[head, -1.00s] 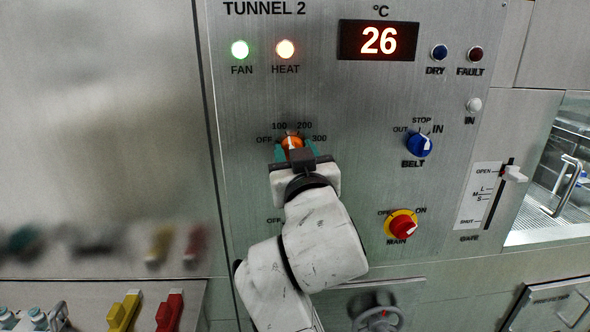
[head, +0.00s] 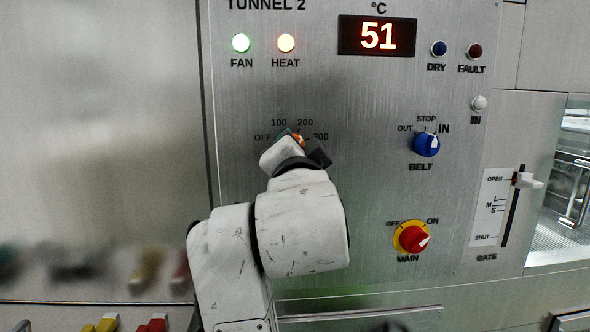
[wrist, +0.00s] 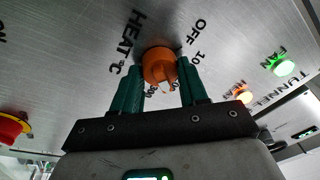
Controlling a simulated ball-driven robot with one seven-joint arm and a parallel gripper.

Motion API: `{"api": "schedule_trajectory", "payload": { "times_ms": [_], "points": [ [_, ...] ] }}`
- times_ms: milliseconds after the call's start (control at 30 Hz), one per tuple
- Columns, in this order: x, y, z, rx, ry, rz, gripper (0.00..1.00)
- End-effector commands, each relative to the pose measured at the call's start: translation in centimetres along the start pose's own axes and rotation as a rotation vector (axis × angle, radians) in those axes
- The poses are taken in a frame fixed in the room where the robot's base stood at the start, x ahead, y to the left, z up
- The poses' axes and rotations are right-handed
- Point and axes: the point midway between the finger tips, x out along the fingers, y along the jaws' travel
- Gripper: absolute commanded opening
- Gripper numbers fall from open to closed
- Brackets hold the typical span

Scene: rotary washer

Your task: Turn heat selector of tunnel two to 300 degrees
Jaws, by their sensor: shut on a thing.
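The orange heat selector knob (head: 301,139) is on the TUNNEL 2 panel, inside a dial marked OFF, 100, 200 and 300. It also shows in the wrist view (wrist: 159,64). My gripper (wrist: 161,76) has its green fingers on either side of the knob and is shut on it. In the head view my gripper (head: 296,142) is tilted and covers much of the knob. I cannot tell exactly which mark the pointer meets. The red temperature display (head: 377,36) reads 51. The green FAN lamp (head: 240,43) and the HEAT lamp (head: 286,43) are lit.
The blue BELT knob (head: 426,144) and the red MAIN switch (head: 411,238) on a yellow plate are to the right of my arm. The white GATE lever (head: 527,181) is near OPEN. The panel between the dial and the BELT knob is clear.

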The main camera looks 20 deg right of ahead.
Motion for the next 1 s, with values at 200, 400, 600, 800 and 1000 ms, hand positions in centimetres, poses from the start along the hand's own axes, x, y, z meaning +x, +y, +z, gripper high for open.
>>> {"api": "schedule_trajectory", "payload": {
  "times_ms": [200, 400, 600, 800, 1000],
  "points": [
    [-0.07, 0.25, 0.43, 0.199, 0.012, 0.022, 0.13],
    [-0.06, 0.19, 0.39, 0.349, 0.023, 0.040, 0.13],
    [-0.03, 0.15, 0.33, 0.454, 0.032, 0.053, 0.13],
    [-0.01, 0.11, 0.26, 0.514, 0.037, 0.060, 0.13],
    [0.01, 0.11, 0.19, 0.534, 0.039, 0.063, 0.13]
  ]
}}
